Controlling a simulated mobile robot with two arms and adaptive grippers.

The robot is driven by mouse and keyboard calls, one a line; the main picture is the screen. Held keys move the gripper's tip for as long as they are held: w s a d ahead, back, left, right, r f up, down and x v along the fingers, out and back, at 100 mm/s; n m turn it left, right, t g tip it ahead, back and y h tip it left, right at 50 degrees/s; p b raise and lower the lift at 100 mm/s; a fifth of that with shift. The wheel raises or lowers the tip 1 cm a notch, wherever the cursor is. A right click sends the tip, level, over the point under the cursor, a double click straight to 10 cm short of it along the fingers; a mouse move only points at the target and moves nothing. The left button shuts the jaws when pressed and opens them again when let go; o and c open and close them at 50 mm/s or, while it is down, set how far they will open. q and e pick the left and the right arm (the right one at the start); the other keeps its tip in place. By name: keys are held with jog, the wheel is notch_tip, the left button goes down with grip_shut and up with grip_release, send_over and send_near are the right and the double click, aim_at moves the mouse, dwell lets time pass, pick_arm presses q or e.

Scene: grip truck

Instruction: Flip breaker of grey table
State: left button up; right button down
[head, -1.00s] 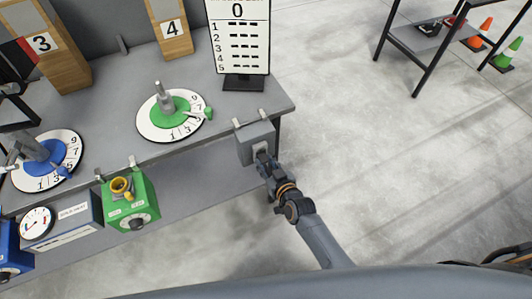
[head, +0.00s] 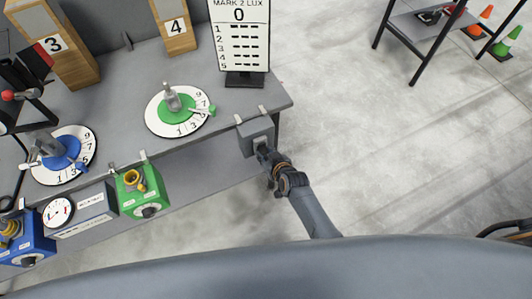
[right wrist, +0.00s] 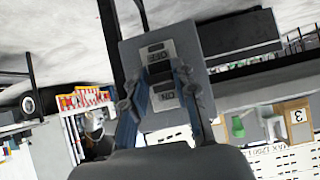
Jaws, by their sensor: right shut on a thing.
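The breaker is a grey box (head: 257,138) clamped to the front edge of the grey table (head: 120,105), at its right end. My right gripper (head: 265,154) is at the front of this box. In the right wrist view the box (right wrist: 135,50) shows upside-down labels, one seeming to read OFF and the other ON, with a dark switch (right wrist: 160,70) between them. My right gripper (right wrist: 157,84) has its two fingers on either side of the switch, shut on it. The fingers partly hide it, so its exact position is unclear. My left gripper is not in view.
A green dial (head: 178,108), a blue dial (head: 62,155) and a score board (head: 240,40) are on the table. A green box (head: 143,192) and a blue box (head: 30,243) hang at its front edge. The floor to the right is open, with a dark rack (head: 425,28) at the back.

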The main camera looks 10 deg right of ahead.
jog(key=c, duration=1)
grip_release()
jog(key=shift+c, duration=0.2)
jog(key=v, duration=1.2)
